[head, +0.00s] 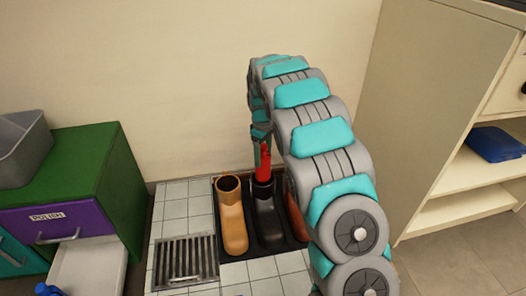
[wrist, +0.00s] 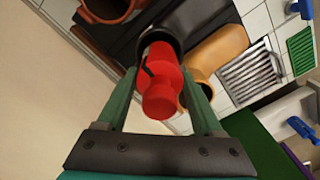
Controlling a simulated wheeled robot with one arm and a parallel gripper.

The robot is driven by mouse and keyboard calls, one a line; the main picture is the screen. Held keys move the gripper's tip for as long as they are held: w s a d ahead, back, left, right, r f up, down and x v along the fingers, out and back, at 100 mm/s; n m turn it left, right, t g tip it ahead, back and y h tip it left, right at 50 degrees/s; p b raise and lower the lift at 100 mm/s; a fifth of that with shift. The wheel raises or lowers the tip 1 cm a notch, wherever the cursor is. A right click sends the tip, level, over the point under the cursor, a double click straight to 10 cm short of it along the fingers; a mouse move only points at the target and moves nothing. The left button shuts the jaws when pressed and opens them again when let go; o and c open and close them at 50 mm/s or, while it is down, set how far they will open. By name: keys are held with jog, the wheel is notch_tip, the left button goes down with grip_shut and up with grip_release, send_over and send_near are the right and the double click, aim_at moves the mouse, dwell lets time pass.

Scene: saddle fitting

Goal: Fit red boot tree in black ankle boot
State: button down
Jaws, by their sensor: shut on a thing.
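The red boot tree (head: 264,160) is upright above the black ankle boot (head: 268,220) in the head view. My gripper (head: 262,140) is shut on the tree from above. In the wrist view the red tree (wrist: 162,90) sits between the two green fingers of my gripper (wrist: 160,78). Its far end meets the round dark opening of the black boot (wrist: 172,22) and appears to be within the rim. How deep it goes is hidden. My arm covers part of the area right of the boot.
A tan boot (head: 232,222) stands close left of the black boot, and a brown boot (head: 296,218) is on its right, partly hidden. They stand in a dark tray. A metal grate (head: 185,262) lies front left. A green cabinet (head: 80,165) stands left, shelves (head: 470,160) right.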

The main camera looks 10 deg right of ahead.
aim_at(263, 146)
jog(key=shift+f, duration=2.95)
grip_release()
jog(key=shift+r+p, duration=1.15)
jog(key=shift+r, duration=3.4)
